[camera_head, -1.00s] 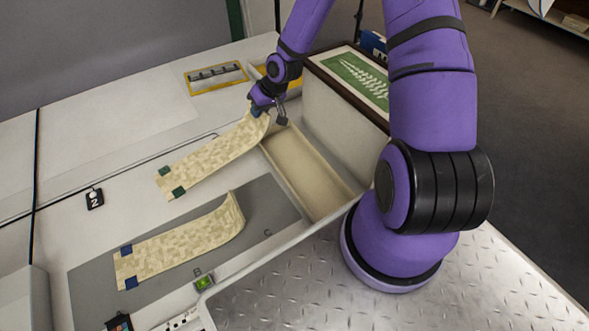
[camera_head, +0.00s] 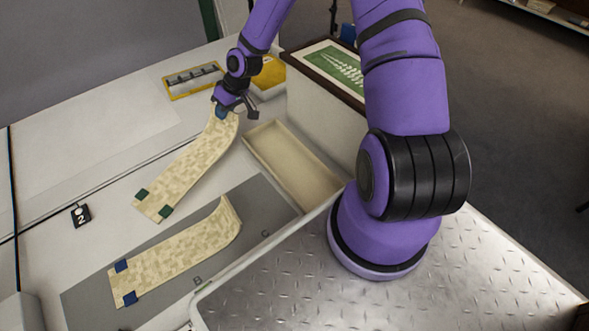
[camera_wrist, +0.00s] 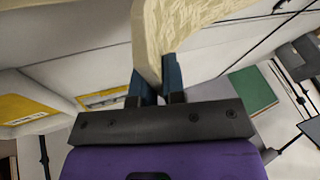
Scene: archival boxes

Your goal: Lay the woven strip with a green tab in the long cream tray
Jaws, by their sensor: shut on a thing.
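The woven strip with green tabs (camera_head: 183,176) is pale, patterned cloth. My gripper (camera_head: 222,110) is shut on its far end, which is raised. The strip slants down from there to the lower left, where two dark green tabs (camera_head: 142,195) mark its other end; I cannot tell whether that end touches the table. In the wrist view the strip (camera_wrist: 178,30) passes up from between my blue fingertips (camera_wrist: 157,80). The long cream tray (camera_head: 291,167) is empty and lies to the right of my gripper and the strip.
A second woven strip with blue tabs (camera_head: 175,256) lies on a grey mat (camera_head: 262,205) nearer me, its right end curled up. A black tag marked 2 (camera_head: 81,215) stands at left. A framed fern picture (camera_head: 330,66) tops a tall pale box right of the tray. A yellow-edged tray (camera_head: 192,80) sits behind.

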